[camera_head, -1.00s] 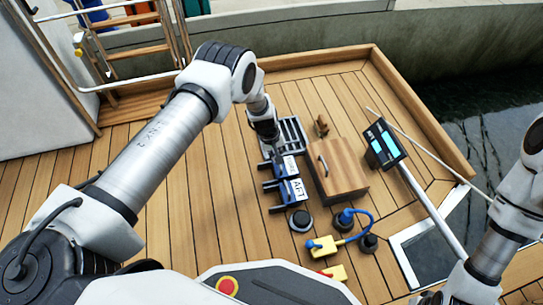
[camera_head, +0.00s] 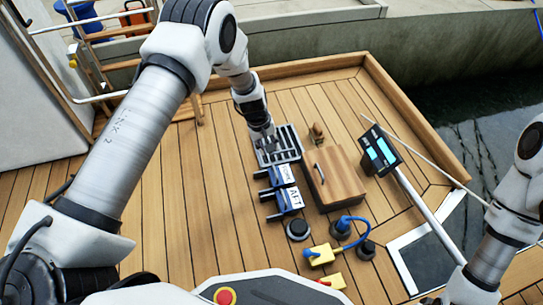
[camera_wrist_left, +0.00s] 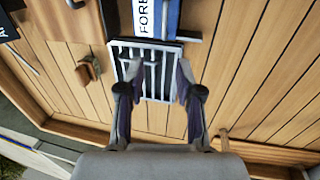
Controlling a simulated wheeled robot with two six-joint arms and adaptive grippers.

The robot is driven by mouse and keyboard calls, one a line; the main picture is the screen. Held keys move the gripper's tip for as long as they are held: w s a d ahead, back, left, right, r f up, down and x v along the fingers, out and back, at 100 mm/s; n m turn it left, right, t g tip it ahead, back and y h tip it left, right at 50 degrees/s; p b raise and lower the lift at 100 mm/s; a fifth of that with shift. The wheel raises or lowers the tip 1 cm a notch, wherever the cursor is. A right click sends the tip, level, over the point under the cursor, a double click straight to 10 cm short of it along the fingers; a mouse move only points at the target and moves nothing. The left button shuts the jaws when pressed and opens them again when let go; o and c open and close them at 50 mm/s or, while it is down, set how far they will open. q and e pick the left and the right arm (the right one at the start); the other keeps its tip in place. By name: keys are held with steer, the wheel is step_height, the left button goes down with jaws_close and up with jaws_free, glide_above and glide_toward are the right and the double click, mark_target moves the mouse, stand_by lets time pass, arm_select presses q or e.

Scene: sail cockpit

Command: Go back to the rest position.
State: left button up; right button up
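My left gripper (camera_head: 263,132) is at the upper left edge of a slotted metal grate (camera_head: 287,147) on the wooden deck in the head view. In the left wrist view its two fingers (camera_wrist_left: 158,68) are spread apart, with nothing seen between them but the grate (camera_wrist_left: 150,98) beyond. My right arm (camera_head: 505,225) is at the right side of the head view, and its gripper is out of sight.
Two blue blocks with white labels (camera_head: 290,198) lie below the grate. Left deck (camera_head: 190,200) is clear.

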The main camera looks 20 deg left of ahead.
arm_select(q)
steer(key=shift+s+a+r, duration=0.1)
steer(key=shift+r, duration=0.65)
